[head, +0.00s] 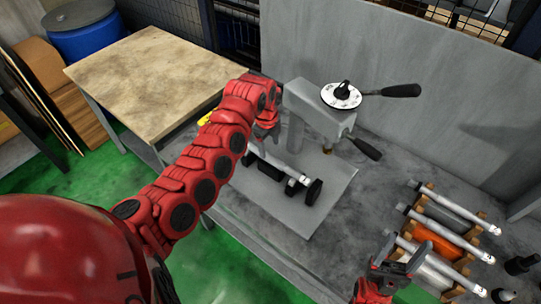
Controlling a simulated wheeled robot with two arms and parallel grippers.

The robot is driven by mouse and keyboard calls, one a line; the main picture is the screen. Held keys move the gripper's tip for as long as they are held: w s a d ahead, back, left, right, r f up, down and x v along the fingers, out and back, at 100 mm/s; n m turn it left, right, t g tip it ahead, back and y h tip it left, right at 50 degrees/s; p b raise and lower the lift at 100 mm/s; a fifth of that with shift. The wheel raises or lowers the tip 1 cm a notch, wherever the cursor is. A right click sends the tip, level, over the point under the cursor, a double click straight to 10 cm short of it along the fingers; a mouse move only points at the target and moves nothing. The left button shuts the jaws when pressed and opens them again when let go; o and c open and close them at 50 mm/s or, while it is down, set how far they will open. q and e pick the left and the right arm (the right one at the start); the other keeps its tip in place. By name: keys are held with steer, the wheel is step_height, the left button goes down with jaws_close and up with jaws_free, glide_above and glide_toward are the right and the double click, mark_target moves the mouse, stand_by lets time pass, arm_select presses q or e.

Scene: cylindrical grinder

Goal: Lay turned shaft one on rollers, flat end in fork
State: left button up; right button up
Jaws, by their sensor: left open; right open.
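A silver turned shaft (272,162) lies slanting across the grey plate of the grinder, close above black rollers (313,191). Whether it rests fully on them is hard to tell. My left gripper (262,137) is open at the shaft's upper left end and hides part of it. The fork and the shaft's far end are hidden behind my gripper, so I cannot tell which end is flat.
Several more shafts (436,236) lie on the rack at right, above grey and orange pieces. The grinder head (315,108) with a dial (341,95) and black-knobbed levers (400,91) stands behind the plate. A wooden-topped table (150,75) is at left. Black parts (520,264) stand at far right.

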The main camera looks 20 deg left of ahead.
mark_target(270, 157)
arm_select(q)
steer(key=f+p, duration=0.2)
steer(key=f, duration=0.2)
steer(key=shift+s+d+f+p, duration=0.1)
steer(key=shift+d+p, duration=0.2)
steer(key=shift+p, duration=0.1)
steer(key=shift+a+f, duration=0.1)
steer(key=shift+f, duration=0.65)
steer(key=shift+c, duration=0.4)
jaws_close()
